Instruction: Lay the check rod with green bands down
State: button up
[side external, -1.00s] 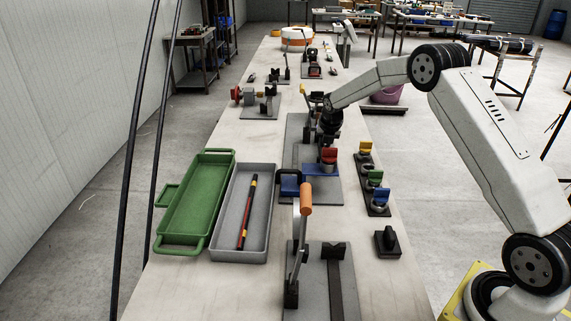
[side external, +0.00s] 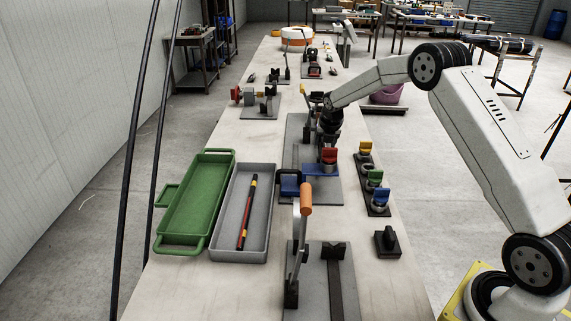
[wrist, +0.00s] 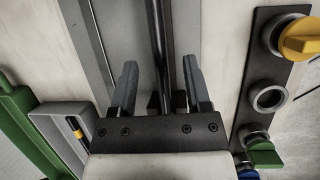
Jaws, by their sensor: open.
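My gripper (wrist: 128,88) is open in the wrist view, with its two grey fingers apart over a grey fixture plate (wrist: 121,25). A long dark bar or rail (wrist: 158,35) runs lengthwise between the fingers; I cannot tell whether it is a rod. In the side view my gripper (side external: 327,146) is low over the middle fixture, its fingers too small to make out. No green-banded rod can be made out in either view. A dark and red rod with yellow bands (side external: 247,211) lies in the grey tray (side external: 265,245).
A green tray (side external: 180,237) stands left of the grey one. An orange-handled lever clamp (side external: 306,197) rises on the near fixture. A holder strip with yellow, green and blue knobs (side external: 371,185) is right of the middle fixture. A black block (side external: 387,243) sits nearer.

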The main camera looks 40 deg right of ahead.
jog(key=v, duration=0.7)
jog(key=shift+r, duration=0.25)
jog(key=shift+s+a, duration=0.1)
dwell(0.4)
jog(key=shift+a+r, duration=0.15)
jog(key=shift+a, duration=0.3)
jog(key=s+a+r+m+t, duration=0.2)
jog(key=a+m+t, duration=0.1)
jog(key=a+m, duration=0.65)
jog(key=s+a+f+m+g+y, duration=0.1)
jog(key=s+a+f+m, duration=0.1)
jog(key=s+m, duration=0.3)
jog(key=s+a+f+m+g, duration=0.1)
jog(key=s+a+m, duration=0.3)
jog(key=s, duration=0.8)
jog(key=s+a+f+m+g+y, duration=0.1)
jog(key=s+a+m, duration=0.3)
jog(key=s+m, duration=0.4)
jog(key=shift+s+f+g+y, duration=0.3)
jog(key=shift+s+f+g, duration=0.35)
jog(key=shift+f, duration=0.25)
